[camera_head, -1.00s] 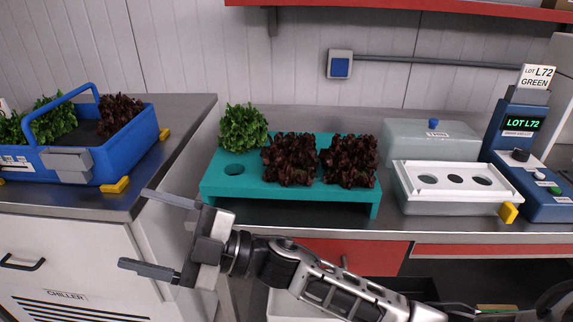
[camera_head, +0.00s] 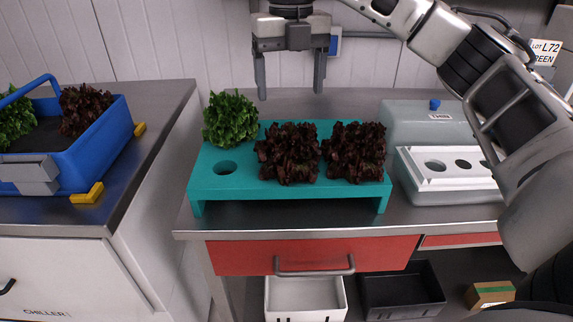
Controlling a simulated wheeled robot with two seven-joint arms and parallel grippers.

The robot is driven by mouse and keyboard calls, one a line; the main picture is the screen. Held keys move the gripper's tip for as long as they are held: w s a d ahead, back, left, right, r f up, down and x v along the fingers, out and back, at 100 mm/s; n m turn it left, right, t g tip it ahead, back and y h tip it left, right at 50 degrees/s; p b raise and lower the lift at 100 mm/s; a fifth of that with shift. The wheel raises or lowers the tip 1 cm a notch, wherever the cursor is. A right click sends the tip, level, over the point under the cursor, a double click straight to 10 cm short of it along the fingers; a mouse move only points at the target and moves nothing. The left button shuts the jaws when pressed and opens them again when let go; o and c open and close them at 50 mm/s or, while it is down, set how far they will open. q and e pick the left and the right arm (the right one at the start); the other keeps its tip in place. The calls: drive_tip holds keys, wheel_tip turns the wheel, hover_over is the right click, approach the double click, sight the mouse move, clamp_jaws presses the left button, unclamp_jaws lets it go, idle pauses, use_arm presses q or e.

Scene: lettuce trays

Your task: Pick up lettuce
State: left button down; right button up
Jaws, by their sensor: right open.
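A green lettuce (camera_head: 231,119) sits at the back left of the teal stand (camera_head: 262,193). Two dark red lettuces sit on the stand, one in the middle (camera_head: 289,153) and one at the right (camera_head: 355,150). An empty hole shows at the front left of the stand. My right gripper (camera_head: 290,90) is open and points down with nothing between its fingers. It appears above the middle red lettuce and toward the back of the stand. My left gripper is not in view.
A blue crate (camera_head: 88,152) with green and red lettuce stands on the left counter. A grey box with a white holed tray (camera_head: 447,168) stands at right. A sign reading LOT L72 is at the upper right, partly behind my arm.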

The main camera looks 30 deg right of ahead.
sight(290, 152)
wheel_tip(290, 152, down, 15)
drive_tip(key=shift+r+p, duration=0.2)
drive_tip(key=shift+p, duration=0.25)
drive_tip(key=shift+c, duration=0.4)
drive_tip(key=c, duration=1)
drive_tip(key=shift+r, duration=0.1)
